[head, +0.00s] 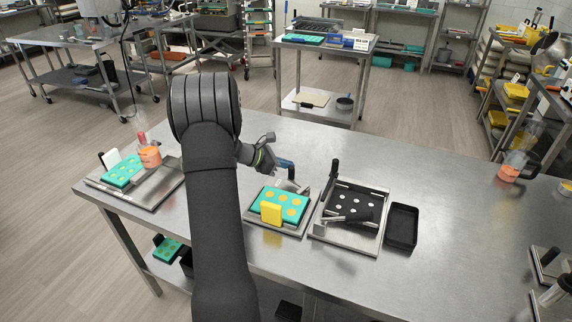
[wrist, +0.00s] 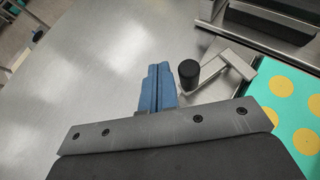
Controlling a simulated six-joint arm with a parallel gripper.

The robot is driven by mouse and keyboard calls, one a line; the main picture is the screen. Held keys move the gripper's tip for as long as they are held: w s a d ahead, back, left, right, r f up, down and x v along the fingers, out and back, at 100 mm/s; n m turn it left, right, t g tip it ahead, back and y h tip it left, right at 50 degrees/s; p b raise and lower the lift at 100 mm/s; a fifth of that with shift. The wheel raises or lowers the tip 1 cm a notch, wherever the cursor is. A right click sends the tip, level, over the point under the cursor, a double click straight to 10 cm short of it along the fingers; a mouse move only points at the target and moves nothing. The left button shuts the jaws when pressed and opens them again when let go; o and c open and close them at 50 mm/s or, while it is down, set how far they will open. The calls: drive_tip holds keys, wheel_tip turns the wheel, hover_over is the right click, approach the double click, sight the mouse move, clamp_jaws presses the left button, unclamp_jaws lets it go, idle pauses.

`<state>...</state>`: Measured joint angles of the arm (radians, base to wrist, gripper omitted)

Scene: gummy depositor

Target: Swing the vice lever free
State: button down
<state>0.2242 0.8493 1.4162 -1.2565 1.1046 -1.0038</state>
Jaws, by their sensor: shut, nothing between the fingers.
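My gripper (head: 289,167) has blue fingers, shut and empty, above the table just behind the small middle tray. In the wrist view my gripper (wrist: 158,72) points just left of a short black knob (wrist: 188,73). The knob stands on a flat metal lever (wrist: 235,65), which looks like the vice lever, at the edge of a teal mould (wrist: 295,108) with round yellow cavities. A small gap shows between fingers and knob; contact cannot be told. In the head view the teal mould (head: 267,205) sits on the middle tray, with a yellow block (head: 271,215) at its front.
Right of it is a metal tray (head: 345,244) with a black plate and an upright black handle (head: 332,172). A black bin (head: 402,226) stands beside it. Another teal mould (head: 123,171) and an orange bottle (head: 149,156) are at left.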

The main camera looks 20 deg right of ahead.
drive_tip(key=a, duration=0.3)
drive_tip(key=shift+s+a, duration=0.2)
drive_tip(key=shift+s, duration=0.2)
drive_tip(key=s+a+r, duration=0.2)
drive_tip(key=a+r, duration=0.3)
drive_tip(key=a, duration=0.3)
drive_tip(key=shift+s+a, duration=0.25)
drive_tip(key=shift+a, duration=0.15)
drive_tip(key=d+f, duration=0.1)
drive_tip(key=d, duration=0.1)
drive_tip(key=w+d+f, duration=0.1)
drive_tip(key=d+f, duration=0.1)
drive_tip(key=d, duration=0.1)
drive_tip(key=w+d+f, duration=0.1)
drive_tip(key=d, duration=0.2)
drive_tip(key=shift+f, duration=0.3)
drive_tip(key=d, duration=0.1)
drive_tip(key=w+d, duration=0.1)
drive_tip(key=d, duration=0.1)
drive_tip(key=shift+d+f, duration=0.1)
drive_tip(key=shift+f, duration=0.1)
drive_tip(key=shift+w+d, duration=0.15)
drive_tip(key=shift+d, duration=0.4)
drive_tip(key=shift+a, duration=0.1)
